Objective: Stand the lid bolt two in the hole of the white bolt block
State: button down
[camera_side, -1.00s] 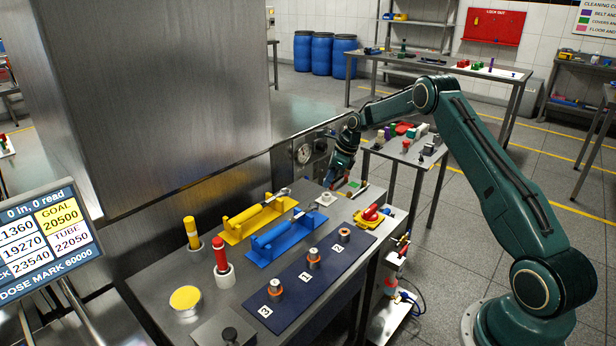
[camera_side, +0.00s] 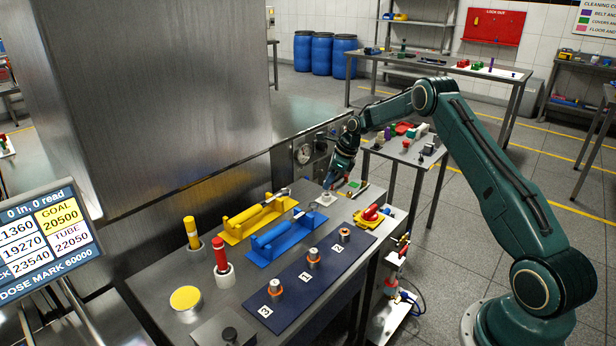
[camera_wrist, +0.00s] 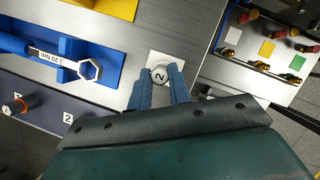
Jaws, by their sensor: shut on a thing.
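The lid bolt two (camera_wrist: 159,75) has a pale round head marked 2. It sits between the two blue fingers of my gripper (camera_wrist: 160,84), which is shut on it. The white bolt block (camera_wrist: 153,59) is directly behind the bolt in the wrist view. In the side view the white block (camera_side: 326,199) lies on the steel bench, with my gripper (camera_side: 330,183) just above it. The bolt's shank and the hole are hidden, so I cannot tell whether the bolt is in the hole.
A blue holder (camera_side: 268,250) with a wrench and a yellow holder (camera_side: 240,228) stand left of the block. A dark blue mat (camera_side: 290,297) bears three short cylinders. A red switch on a yellow base (camera_side: 371,213) is to the right.

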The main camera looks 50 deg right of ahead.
jog(key=shift+f, duration=1.15)
jog(key=c, duration=1.2)
grip_release()
jog(key=shift+r, duration=0.1)
jog(key=v, duration=1.3)
jog(key=shift+r, duration=0.4)
